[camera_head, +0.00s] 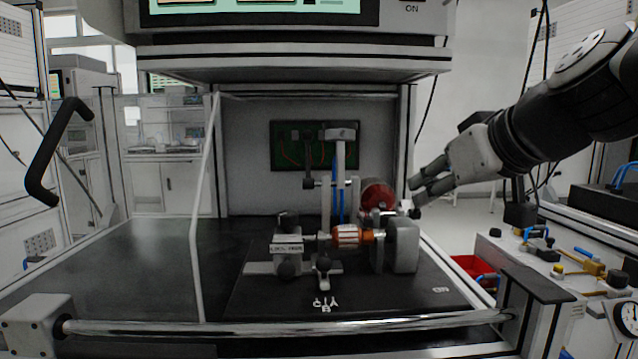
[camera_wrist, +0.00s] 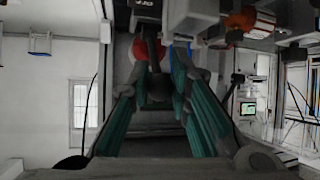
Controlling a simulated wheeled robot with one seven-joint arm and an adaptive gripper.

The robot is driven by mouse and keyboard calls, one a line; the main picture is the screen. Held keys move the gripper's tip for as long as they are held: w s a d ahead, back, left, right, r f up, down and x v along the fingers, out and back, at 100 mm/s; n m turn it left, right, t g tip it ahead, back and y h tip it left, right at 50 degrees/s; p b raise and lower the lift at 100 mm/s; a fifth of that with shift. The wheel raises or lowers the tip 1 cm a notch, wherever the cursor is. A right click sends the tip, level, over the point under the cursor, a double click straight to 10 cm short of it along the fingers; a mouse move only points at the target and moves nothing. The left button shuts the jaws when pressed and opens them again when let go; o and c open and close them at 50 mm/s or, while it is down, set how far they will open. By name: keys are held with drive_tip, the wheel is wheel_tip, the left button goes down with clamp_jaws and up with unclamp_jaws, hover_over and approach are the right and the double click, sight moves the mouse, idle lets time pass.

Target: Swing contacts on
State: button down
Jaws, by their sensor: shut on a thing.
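The test fixture stands on a black base plate (camera_head: 270,305) inside the bench enclosure. An orange-and-white wound part (camera_head: 346,236) lies level between a left support (camera_head: 287,250) and a grey block (camera_head: 402,246). A red disc (camera_head: 377,195) and upright contact posts (camera_head: 340,160) stand behind it. My gripper (camera_head: 414,197) reaches in from the right, beside the grey block. In the wrist view its teal-padded fingers (camera_wrist: 160,65) close around a dark lever with a rounded end (camera_wrist: 155,85). The red disc (camera_wrist: 143,46) shows just beyond. The exact finger contact is dim.
A shiny horizontal bar (camera_head: 285,327) crosses the bench front. A bent black handle (camera_head: 55,150) is at left. The overhead housing (camera_head: 270,70) limits height. A side bench with valves (camera_head: 575,265) and a red bin (camera_head: 472,268) is at right. The left bench surface (camera_head: 110,270) is clear.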

drive_tip(key=c, duration=1.5)
unclamp_jaws()
drive_tip(key=shift+o, duration=0.2)
drive_tip(key=v, duration=1.2)
drive_tip(key=shift+f, duration=0.1)
